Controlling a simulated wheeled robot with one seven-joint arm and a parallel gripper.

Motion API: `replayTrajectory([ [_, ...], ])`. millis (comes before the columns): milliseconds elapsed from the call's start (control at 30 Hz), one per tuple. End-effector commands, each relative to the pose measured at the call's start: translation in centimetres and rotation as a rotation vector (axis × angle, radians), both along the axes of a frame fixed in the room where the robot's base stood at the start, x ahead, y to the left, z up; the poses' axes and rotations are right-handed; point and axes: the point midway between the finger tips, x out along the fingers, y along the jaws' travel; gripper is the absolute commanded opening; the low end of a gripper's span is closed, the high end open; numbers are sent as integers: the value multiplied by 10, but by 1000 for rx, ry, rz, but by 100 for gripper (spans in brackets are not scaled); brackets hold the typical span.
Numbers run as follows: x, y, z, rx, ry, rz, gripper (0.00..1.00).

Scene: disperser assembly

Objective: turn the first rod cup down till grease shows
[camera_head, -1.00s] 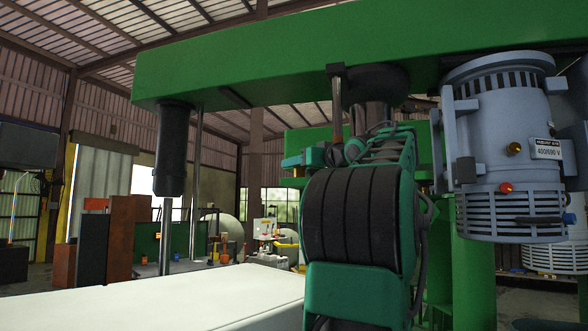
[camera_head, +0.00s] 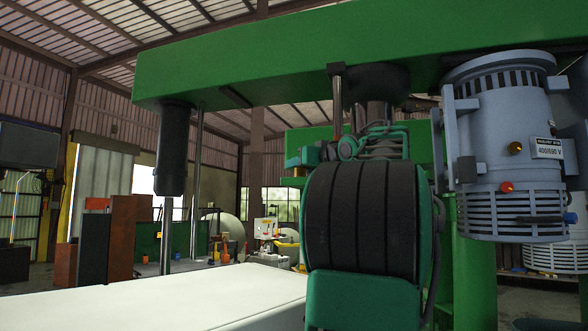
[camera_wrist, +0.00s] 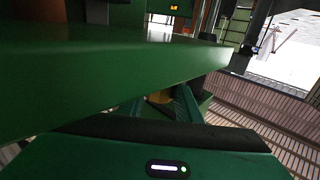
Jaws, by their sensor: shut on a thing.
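My gripper (camera_wrist: 182,106) shows only in part in the wrist view, beyond its green housing with a small light. The green beam (camera_wrist: 100,85) cuts across in front and hides much of the jaws. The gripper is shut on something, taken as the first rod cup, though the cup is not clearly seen. A metal rod (camera_head: 338,105) hangs from the beam (camera_head: 340,45) just behind my arm. No grease can be made out.
A grey motor (camera_head: 510,150) hangs close on the right of my arm. A dark sleeve (camera_head: 173,150) with a rod hangs from the beam at the left. A pale flat surface (camera_head: 150,300) lies at the lower left. Open room shows between the sleeve and my arm.

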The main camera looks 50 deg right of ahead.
Motion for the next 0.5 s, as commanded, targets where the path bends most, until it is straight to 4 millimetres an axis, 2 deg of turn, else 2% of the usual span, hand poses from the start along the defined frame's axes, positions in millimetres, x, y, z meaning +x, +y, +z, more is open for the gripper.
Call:
replayTrajectory([
  [33,3,6,1,0,-1,-10,9],
  [500,4,5,0,-1,2,-299,9],
])
